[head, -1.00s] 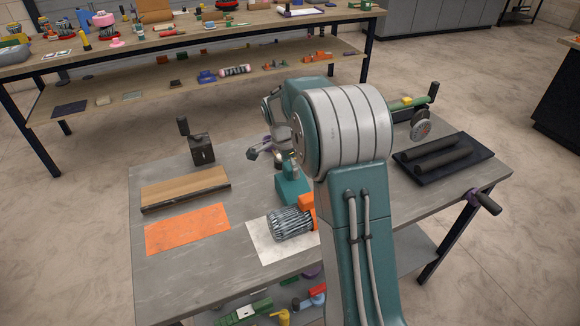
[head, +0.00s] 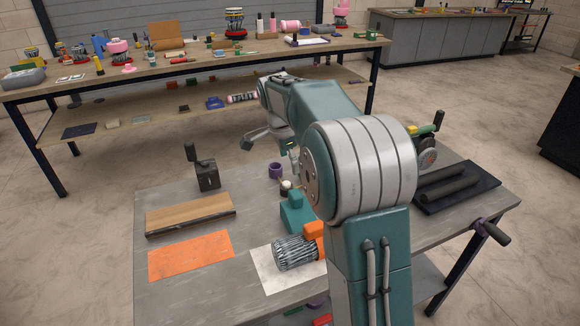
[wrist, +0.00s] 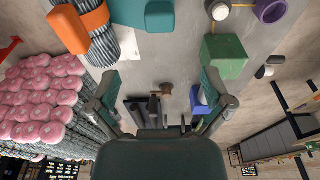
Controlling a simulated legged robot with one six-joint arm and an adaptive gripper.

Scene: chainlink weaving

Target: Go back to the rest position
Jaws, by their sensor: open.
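My gripper (head: 270,146) hangs in the air over the back part of the grey workbench (head: 190,290), partly hidden behind my own arm in the head view. In the wrist view its two fingers (wrist: 159,80) are spread wide, with nothing held between them. The bundle of grey wire (head: 294,252) lies on the white sheet (head: 275,287) beside an orange part (head: 315,231). The wire bundle also shows at the top left of the wrist view (wrist: 101,45), apart from the fingers.
A teal block (head: 292,212), a purple ring (head: 275,171) and a dark upright tool (head: 206,174) stand on the bench. A wooden board (head: 190,214) and an orange sheet (head: 190,254) lie left. A black tray (head: 485,183) with dark rolls is at right.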

